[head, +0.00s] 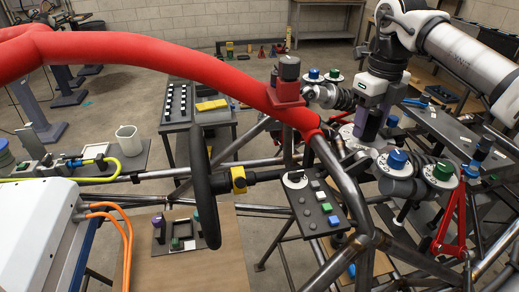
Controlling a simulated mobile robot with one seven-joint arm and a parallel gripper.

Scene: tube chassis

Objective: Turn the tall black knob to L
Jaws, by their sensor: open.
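A dark control panel (322,214) is mounted among the chassis tubes, right of the steering wheel. At its upper left end is a black knob (295,175) standing on a pale round dial. The dial's letters and the knob's pointer are too small to read, so I cannot tell which mark it faces. My gripper (366,138) hangs downward from the arm at the upper right, above and to the right of the panel. It is open and apart from the knob. Its fingertips are partly lost against the suspension parts behind them.
A thick red tube (150,65) arches across the left and middle, carrying a red block (287,92) with a dark cylinder. The steering wheel (201,188) stands left of the panel. Dampers with blue (398,159) and green caps crowd the right. Small buttons cover the panel.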

